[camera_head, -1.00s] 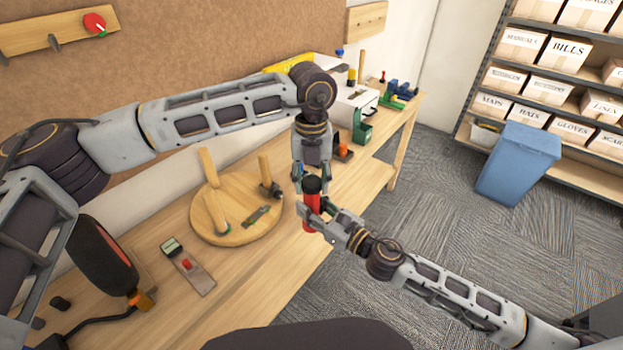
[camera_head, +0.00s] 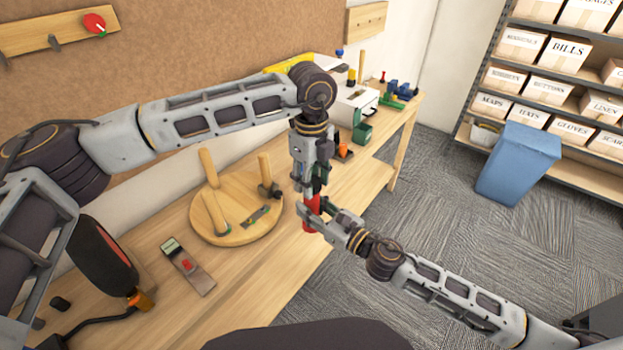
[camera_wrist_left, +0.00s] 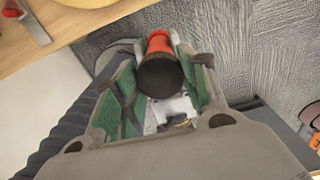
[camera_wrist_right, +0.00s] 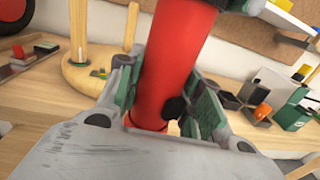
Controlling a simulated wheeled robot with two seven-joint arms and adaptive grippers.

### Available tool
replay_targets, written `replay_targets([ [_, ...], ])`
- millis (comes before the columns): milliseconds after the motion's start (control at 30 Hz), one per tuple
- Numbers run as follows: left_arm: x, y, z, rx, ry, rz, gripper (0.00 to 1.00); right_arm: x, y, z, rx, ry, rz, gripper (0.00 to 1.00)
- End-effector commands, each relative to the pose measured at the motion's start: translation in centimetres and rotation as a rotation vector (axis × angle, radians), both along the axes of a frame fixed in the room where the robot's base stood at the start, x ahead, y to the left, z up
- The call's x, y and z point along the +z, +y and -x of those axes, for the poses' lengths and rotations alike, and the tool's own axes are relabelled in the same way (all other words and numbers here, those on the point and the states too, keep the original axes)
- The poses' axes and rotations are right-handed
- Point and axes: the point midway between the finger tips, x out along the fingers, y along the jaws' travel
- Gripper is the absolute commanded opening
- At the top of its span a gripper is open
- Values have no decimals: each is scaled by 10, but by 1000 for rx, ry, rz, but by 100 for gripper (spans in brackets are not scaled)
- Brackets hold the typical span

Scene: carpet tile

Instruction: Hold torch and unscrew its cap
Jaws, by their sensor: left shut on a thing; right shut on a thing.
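The torch has a red body (camera_head: 312,224) and a black cap. It stands roughly upright in the air near the bench's front edge. My right gripper (camera_head: 316,213) is shut on the red body, which also fills the middle of the right wrist view (camera_wrist_right: 172,65) between the green-padded fingers. My left gripper (camera_head: 310,188) points down from above and is shut on the torch's black cap, seen end-on in the left wrist view (camera_wrist_left: 160,76). In the head view my left fingers mostly hide the cap. I cannot tell how far the cap is unscrewed.
A wooden bench (camera_head: 262,285) runs along the wall. On it are a round wooden stand (camera_head: 235,228) with pegs, a small plane-like tool (camera_head: 188,266) and several tools farther back. A blue bin (camera_head: 518,163) and shelves of boxes stand at right. The carpet between is clear.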

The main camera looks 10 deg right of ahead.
Motion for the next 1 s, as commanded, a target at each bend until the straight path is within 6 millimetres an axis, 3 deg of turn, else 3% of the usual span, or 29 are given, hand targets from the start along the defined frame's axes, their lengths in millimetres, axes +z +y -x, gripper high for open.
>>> replay_targets([
  [200, 1, 0, -2, 101, -5, 4, 14, 1, 3, 3, 9, -3, -1, 0],
  [500, 1, 0, -2, 106, -6, 4, 14, 1, 3, 3, 9, -3, -1, 0],
  [533, 1, 0, -2, 106, -6, 4, 46, 1, 3, 3, 9, -3, -1, 0],
  [667, 1, 0, -2, 105, -5, 3, 63, 1, 3, 2, 7, -2, -1, 0],
  [1000, 1, 0, -1, 103, -2, 1, 64, 1, 1, 1, 3, -2, -1, 0],
])
